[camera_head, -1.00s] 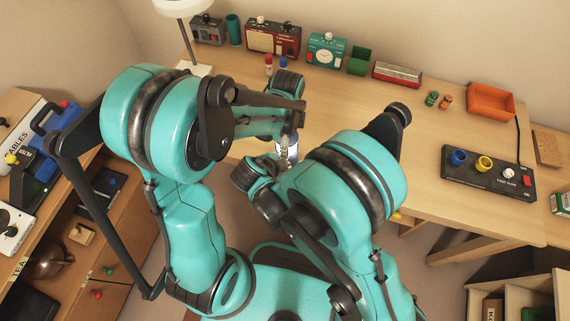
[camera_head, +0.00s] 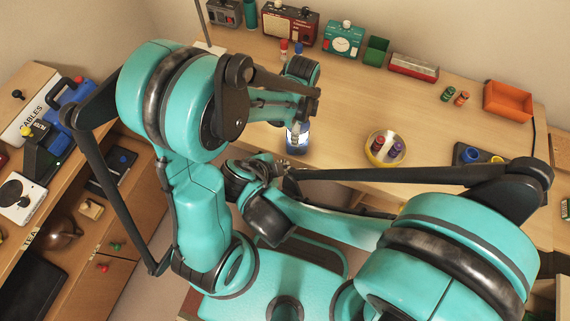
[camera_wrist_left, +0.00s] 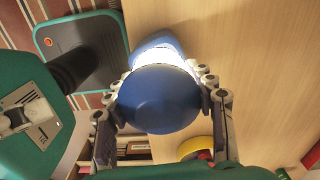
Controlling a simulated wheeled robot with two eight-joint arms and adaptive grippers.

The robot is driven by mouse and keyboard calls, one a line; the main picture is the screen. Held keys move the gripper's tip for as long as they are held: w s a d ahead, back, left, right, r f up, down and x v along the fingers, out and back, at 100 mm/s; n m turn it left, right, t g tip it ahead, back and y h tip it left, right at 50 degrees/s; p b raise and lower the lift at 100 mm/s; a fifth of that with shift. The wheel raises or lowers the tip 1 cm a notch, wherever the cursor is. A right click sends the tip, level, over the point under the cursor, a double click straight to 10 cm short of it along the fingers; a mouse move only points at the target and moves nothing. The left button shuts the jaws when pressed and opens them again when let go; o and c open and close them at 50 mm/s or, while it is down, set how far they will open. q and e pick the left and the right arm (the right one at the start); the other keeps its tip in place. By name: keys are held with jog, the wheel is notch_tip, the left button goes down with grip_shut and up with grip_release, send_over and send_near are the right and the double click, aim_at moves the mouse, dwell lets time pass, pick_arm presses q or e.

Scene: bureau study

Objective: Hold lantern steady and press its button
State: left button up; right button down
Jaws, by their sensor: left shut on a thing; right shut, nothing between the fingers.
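The lantern (camera_head: 298,142) is blue with a bright white middle band. It stands out past my left gripper (camera_head: 304,112) in the head view. In the left wrist view its round blue end (camera_wrist_left: 160,100) faces the camera, with the glowing white part behind it. My left gripper's fingers (camera_wrist_left: 162,105) are shut on the lantern from both sides. My right gripper (camera_head: 280,170) is shut and empty, a little below the lantern in the head view and apart from it. The lantern's button cannot be made out.
A yellow bowl (camera_head: 372,158) with small bottles stands on the desk (camera_head: 340,110) right of the lantern. A radio (camera_head: 290,22), a teal clock (camera_head: 343,38), a green box (camera_head: 376,52) and an orange tray (camera_head: 508,101) line the back.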

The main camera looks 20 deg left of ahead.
pick_arm(q)
jog(key=o, duration=1.5)
jog(key=shift+r, duration=0.1)
notch_tip(320, 180, up, 12)
jog(key=shift+f, duration=0.1)
